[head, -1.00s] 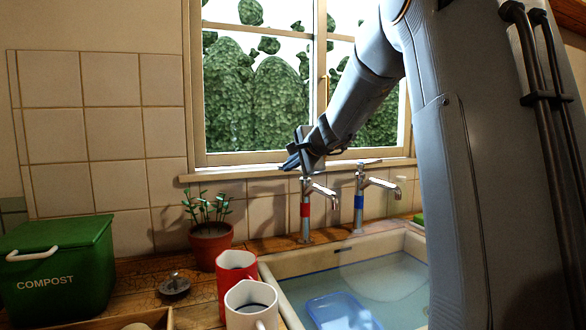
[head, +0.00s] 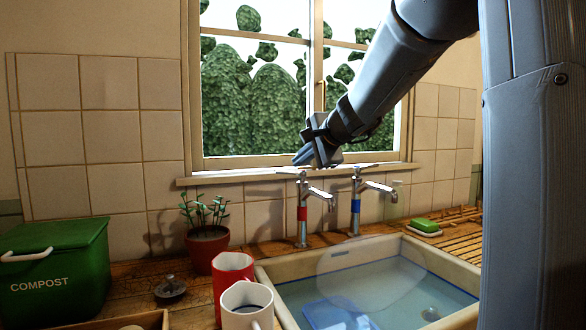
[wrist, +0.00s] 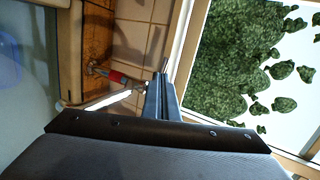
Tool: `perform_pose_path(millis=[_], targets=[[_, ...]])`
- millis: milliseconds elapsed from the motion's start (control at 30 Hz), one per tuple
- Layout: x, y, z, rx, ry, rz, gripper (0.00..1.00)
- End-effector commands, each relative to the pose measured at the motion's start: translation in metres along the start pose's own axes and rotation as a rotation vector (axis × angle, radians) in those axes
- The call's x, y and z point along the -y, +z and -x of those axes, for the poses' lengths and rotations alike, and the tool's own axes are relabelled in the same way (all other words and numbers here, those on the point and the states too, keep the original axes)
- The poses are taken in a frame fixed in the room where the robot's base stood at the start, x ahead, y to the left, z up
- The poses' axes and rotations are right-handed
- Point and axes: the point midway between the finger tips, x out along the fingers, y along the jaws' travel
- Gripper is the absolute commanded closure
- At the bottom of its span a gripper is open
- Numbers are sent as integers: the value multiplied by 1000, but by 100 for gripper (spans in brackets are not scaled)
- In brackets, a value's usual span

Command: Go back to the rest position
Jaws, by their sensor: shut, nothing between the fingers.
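My gripper (head: 304,157) is raised in front of the window sill, above and behind the two taps in the head view. Its fingers are together and hold nothing. In the wrist view the closed fingers (wrist: 162,98) point toward the wall below the window. The red-banded tap (head: 303,212) stands below the gripper, apart from it as far as I can tell. It also shows in the wrist view (wrist: 115,76). The blue-banded tap (head: 356,204) stands to its right.
The sink (head: 290,283) holds water and a blue object (head: 335,314). Left of it are a red mug (head: 232,284), a white mug (head: 246,304), a potted plant (head: 208,248), a dark plug (head: 170,291) and a green compost bin (head: 52,272). A green soap (head: 424,225) lies at right.

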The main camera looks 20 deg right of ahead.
Motion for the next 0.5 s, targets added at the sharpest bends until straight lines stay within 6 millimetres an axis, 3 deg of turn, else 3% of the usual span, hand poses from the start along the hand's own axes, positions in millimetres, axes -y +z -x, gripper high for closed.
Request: perform_pose_path(millis=[200,500], targets=[[0,4,26,1,0,1,100],[3,4,35,1,1,-1,100]])
